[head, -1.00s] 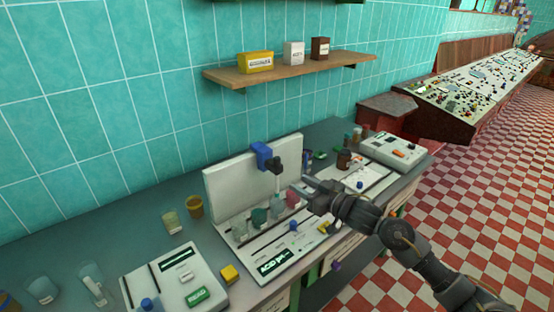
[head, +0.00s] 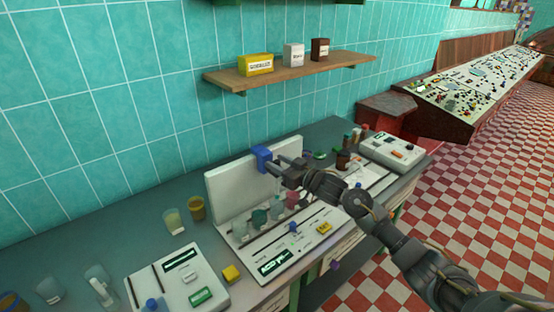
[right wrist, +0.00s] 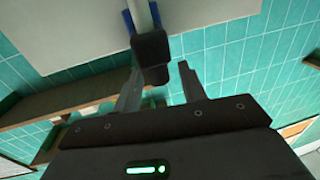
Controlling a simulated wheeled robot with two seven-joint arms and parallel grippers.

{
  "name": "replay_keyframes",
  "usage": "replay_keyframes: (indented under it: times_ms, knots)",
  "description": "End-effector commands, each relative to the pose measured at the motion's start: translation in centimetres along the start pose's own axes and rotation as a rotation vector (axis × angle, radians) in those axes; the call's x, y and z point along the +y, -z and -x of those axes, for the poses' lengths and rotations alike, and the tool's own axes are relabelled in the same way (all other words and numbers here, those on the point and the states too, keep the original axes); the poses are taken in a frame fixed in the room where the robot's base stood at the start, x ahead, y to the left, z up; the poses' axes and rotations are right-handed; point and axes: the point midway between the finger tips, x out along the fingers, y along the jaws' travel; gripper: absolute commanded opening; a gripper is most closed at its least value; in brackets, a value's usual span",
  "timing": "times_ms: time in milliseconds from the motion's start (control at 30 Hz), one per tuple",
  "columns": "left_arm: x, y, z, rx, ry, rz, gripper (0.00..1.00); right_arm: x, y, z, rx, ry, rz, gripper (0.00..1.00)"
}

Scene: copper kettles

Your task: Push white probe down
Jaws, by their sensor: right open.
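The white probe (right wrist: 140,14) shows as a pale rod at the top of the right wrist view. It runs out from a black holder (right wrist: 151,58), with blue parts on both sides of it. In the head view the blue mount (head: 261,156) sits at the top of the white upright panel (head: 232,188), and my gripper largely covers the holder and probe. My right gripper (head: 278,163) is open at the mount. In the right wrist view its fingers (right wrist: 160,72) stand on either side of the black holder's end; I cannot tell whether they touch it. My left gripper is out of view.
Small beakers (head: 239,230) stand on the white instrument base (head: 262,250) below the panel. Another instrument (head: 160,285) with a green button is at the left. Yellow and clear cups (head: 196,208) stand behind it. A wooden shelf (head: 350,64) hangs above with three boxes.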

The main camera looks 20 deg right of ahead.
Motion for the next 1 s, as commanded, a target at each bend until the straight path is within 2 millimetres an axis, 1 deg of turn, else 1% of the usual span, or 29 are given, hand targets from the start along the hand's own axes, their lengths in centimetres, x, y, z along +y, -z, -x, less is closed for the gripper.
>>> replay_keyframes:
  times_ms: [33,133,400,467,733,933,1000]
  knots:
    - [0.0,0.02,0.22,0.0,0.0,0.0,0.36,0.0,0.08,-0.42,-0.001,-0.001,-0.001,0.42]
    - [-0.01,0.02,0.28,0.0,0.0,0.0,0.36,-0.01,0.06,-0.87,0.0,-0.001,0.001,0.42]
    - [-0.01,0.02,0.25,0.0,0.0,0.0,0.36,-0.01,-0.05,-0.96,0.0,-0.001,0.001,0.42]
    - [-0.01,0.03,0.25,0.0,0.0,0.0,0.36,-0.01,-0.05,-0.96,0.0,-0.001,0.001,0.35]
    - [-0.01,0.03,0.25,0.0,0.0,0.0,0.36,-0.01,-0.05,-0.94,-0.001,-0.001,0.001,0.0]
    - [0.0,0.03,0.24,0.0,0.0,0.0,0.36,-0.01,-0.07,-0.93,-0.001,-0.001,0.001,0.0]
    - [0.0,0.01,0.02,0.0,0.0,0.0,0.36,-0.01,-0.4,-0.93,-0.001,-0.001,0.0,0.0]
